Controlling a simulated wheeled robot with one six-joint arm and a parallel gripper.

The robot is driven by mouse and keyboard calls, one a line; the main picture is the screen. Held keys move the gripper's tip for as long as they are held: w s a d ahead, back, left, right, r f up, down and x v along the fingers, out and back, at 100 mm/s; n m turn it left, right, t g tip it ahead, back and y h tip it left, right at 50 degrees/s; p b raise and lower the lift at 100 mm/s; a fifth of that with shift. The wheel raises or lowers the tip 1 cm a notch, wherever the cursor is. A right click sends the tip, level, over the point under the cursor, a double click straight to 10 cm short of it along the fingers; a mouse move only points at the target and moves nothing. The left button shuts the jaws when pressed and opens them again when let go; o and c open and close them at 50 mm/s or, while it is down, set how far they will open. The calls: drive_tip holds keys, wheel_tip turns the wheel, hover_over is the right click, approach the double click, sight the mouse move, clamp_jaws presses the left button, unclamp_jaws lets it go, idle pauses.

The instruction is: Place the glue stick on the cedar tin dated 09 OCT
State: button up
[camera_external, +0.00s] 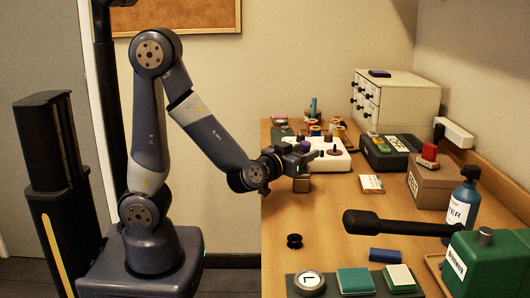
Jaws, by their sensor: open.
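My gripper (313,156) is open, reaching out low over the left part of the table near a white board. I cannot make out for sure which thing is the glue stick. A blue cylinder (385,255) lies on its side at the front, and a thin upright blue-teal one (314,106) stands at the back. No label reading 09 OCT is legible, so I cannot tell which thing is the cedar tin.
A white drawer cabinet (396,100) stands at the back. A cardboard box (431,184), blue bottle (463,205) and green machine with a long black handle (480,265) fill the right. A dark mat (330,291) lies in front. The table's middle (340,212) is mostly clear.

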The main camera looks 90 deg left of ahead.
drive_tip(key=shift+r, duration=0.25)
drive_tip(key=shift+s+d+f, duration=0.1)
drive_tip(key=shift+s+d, duration=0.1)
drive_tip(key=shift+d, duration=0.1)
drive_tip(key=v, duration=1.1)
drive_tip(key=shift+s, duration=0.2)
